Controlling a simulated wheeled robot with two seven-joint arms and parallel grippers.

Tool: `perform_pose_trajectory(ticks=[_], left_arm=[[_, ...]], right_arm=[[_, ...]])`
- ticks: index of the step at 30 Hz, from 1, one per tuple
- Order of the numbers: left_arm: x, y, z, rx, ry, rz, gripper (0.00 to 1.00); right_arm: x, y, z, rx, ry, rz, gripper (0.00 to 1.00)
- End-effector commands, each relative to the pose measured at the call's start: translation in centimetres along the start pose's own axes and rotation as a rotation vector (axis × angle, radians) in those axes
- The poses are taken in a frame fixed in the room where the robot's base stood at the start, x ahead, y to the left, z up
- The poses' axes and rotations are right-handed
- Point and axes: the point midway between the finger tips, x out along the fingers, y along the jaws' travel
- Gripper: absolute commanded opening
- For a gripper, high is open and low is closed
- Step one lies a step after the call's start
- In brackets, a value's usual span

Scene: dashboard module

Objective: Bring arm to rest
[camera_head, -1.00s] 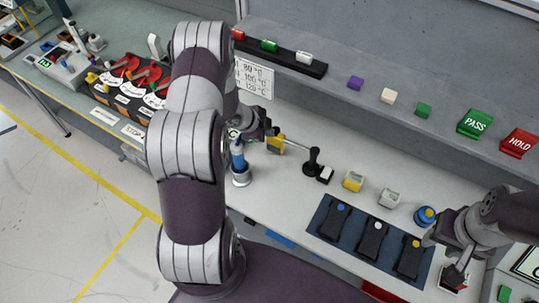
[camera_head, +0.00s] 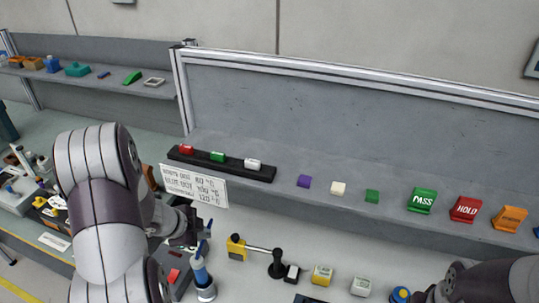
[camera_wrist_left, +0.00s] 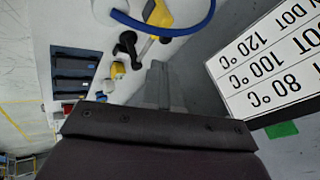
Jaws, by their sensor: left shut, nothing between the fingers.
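My left arm (camera_head: 105,220) comes in from the left in the head view, bent, with a grey and dark purple shell. Its gripper (camera_head: 197,228) is shut and empty, close to the blue tool standing in a grey cup (camera_head: 205,290). In the left wrist view the closed fingers (camera_wrist_left: 156,75) point over the bench, with nothing between them. My right arm (camera_head: 480,283) shows only in part at the bottom right of the head view; its fingers are out of frame.
A temperature sign (camera_head: 194,184) hangs from the shelf near my left gripper. A yellow tool (camera_head: 237,247) and a black stand (camera_head: 278,264) are on the bench. A blue cable (camera_wrist_left: 165,31) shows in the wrist view.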

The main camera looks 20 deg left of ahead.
Motion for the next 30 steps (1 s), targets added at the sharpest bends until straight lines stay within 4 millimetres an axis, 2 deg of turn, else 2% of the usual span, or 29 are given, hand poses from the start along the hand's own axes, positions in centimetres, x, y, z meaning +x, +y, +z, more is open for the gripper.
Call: perform_pose_trajectory(ticks=[2,5,8,10,11,13,15,18,22,30], left_arm=[[0.0,0.0,0.2,-0.004,-0.008,0.001,0.00],[-0.1,0.0,2.5,-0.135,-0.122,-0.028,0.00],[-1.2,1.4,5.6,-0.460,-0.331,-0.091,0.00],[-1.5,4.0,5.6,-0.713,-0.470,-0.114,0.00],[-1.5,5.5,5.0,-0.815,-0.517,-0.112,0.00],[-1.2,9.4,2.5,-1.029,-0.593,-0.082,0.00],[-0.6,13.4,-1.1,-1.191,-0.622,-0.025,0.00],[0.6,17.3,-5.7,-1.272,-0.586,0.045,0.00],[1.3,17.8,-8.7,-1.177,-0.515,0.052,0.00],[1.1,17.7,-9.1,-1.161,-0.513,0.057,0.00]], right_arm=[[0.0,0.0,0.0,0.000,0.000,0.000,0.43],[0.0,0.0,0.0,0.000,0.000,0.000,0.43],[0.8,0.0,0.1,0.000,0.000,0.000,0.43],[2.7,0.0,0.3,0.000,0.000,0.000,0.43],[3.5,0.0,0.4,0.000,0.000,0.000,0.43],[5.7,0.0,0.7,0.000,-0.001,0.000,0.43],[7.8,0.0,0.9,0.000,-0.001,0.000,0.43],[10.3,0.0,1.2,0.000,-0.001,0.000,0.43],[11.3,0.0,1.4,0.000,-0.001,0.000,0.43],[10.8,0.0,1.3,0.000,0.000,0.000,0.43]])
